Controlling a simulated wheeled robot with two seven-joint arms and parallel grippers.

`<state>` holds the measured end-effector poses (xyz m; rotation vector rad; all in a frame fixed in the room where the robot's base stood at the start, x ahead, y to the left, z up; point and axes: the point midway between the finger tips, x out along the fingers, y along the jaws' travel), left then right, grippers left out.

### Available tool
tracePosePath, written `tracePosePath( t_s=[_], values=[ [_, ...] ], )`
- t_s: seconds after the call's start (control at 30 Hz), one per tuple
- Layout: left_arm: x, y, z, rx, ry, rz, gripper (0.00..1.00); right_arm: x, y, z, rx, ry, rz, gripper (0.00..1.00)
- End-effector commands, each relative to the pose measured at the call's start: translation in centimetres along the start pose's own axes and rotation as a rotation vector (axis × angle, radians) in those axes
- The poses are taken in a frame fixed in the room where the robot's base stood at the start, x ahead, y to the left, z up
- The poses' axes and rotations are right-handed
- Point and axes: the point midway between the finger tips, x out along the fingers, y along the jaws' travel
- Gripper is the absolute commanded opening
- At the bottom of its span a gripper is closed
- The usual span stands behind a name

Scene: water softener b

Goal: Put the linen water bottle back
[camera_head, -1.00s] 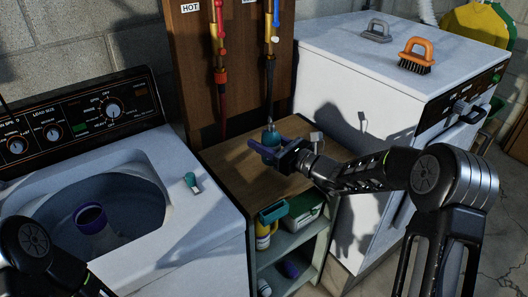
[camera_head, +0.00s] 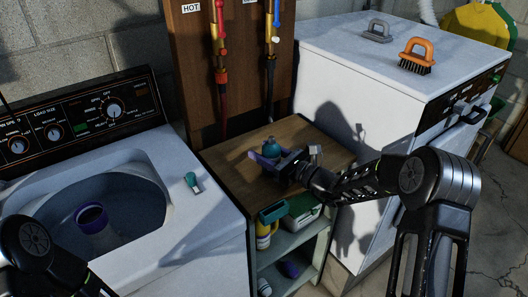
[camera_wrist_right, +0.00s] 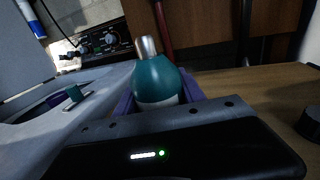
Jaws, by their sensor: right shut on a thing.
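A teal bottle (camera_head: 269,146) with a silver neck or cap is in my right gripper (camera_head: 266,158), above or on the wooden top (camera_head: 232,161) of the small shelf unit. In the right wrist view the bottle (camera_wrist_right: 158,82) stands nearly upright between the purple fingers (camera_wrist_right: 124,106), which are shut on it. A pale band shows low on it; its base is hidden. I cannot tell whether it touches the wood. Of my left arm only links show at the lower left of the head view; its gripper is out of view.
The open washer (camera_head: 150,240) with a purple cup-like thing (camera_head: 92,217) in its tub is at left. A white machine (camera_head: 355,80) with two brushes on top is at right. The shelves below hold several containers. Hoses hang behind the wooden top.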

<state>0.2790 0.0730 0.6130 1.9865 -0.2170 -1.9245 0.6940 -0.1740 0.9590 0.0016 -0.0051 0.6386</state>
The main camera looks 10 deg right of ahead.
Motion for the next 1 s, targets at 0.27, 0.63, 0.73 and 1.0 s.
tracePosePath(
  t_s=[0.27,0.63,0.73,1.0],
  values=[
    [0.1,0.0,0.0,0.000,0.000,0.000,0.50,0.0,0.0,-0.1,0.000,0.001,0.000,0.66],
    [-0.2,0.1,0.0,0.000,0.000,0.000,0.50,0.0,0.0,0.2,0.000,0.001,0.000,0.69],
    [-0.1,0.0,0.0,0.000,0.000,0.000,0.50,-0.6,-0.1,0.1,0.000,0.001,-0.002,0.69],
    [0.8,-0.3,0.0,0.000,0.000,0.000,0.50,-5.4,-0.2,0.0,-0.001,0.001,-0.005,0.69]
  ],
)
